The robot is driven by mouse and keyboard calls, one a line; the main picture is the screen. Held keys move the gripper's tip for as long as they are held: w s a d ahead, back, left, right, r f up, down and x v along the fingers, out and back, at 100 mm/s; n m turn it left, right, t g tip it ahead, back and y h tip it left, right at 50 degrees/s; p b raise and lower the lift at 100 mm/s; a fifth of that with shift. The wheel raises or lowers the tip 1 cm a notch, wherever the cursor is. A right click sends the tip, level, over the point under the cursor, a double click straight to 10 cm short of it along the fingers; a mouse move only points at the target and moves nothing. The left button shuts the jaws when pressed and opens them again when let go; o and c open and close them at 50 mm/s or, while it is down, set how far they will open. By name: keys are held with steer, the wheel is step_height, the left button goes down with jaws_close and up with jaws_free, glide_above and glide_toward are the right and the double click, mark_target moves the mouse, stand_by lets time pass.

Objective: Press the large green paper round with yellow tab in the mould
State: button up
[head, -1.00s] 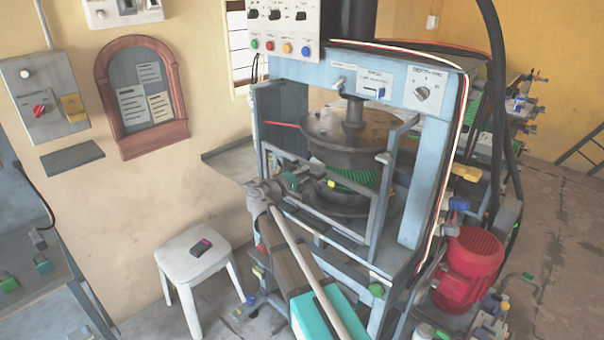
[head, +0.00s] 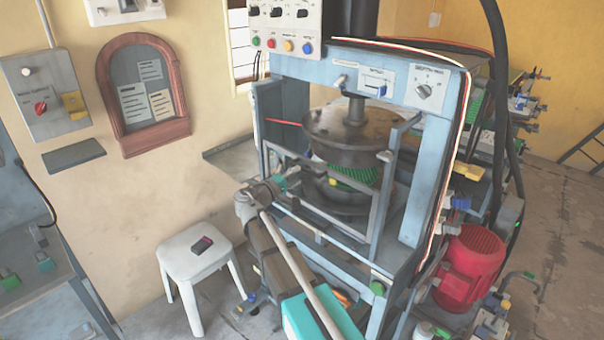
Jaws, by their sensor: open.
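The green paper round (head: 357,173) sits between the plates of the press mould, its ridged green edge showing under the upper die (head: 348,136). Its yellow tab (head: 333,182) points toward the left front. The lower die (head: 343,196) is below it, partly hidden by guard bars. The upper die appears raised, with a gap between the dies. My gripper (head: 290,177) is open, at the left front side of the press, to the left of the tab and apart from it. Its fingertips are small and partly hidden by the frame.
The blue press frame (head: 425,165) and its bars surround the mould closely. A control box with coloured buttons (head: 284,25) is above. A red motor (head: 470,262) is at the right.

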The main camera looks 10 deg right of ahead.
steer(key=v, duration=0.7)
steer(key=shift+s+a, duration=0.25)
steer(key=s+d+f+m+g+y+p, duration=0.2)
steer(key=s+d+f+m+g+y, duration=0.25)
steer(key=s+d+f+g, duration=0.4)
steer(key=s+f+m+g+y+p, duration=0.2)
steer(key=s+f+y, duration=0.3)
steer(key=s+y, duration=0.5)
steer(key=shift+s+d+m+p, duration=0.3)
steer(key=shift+s+p, duration=0.2)
steer(key=shift+s, duration=1.3)
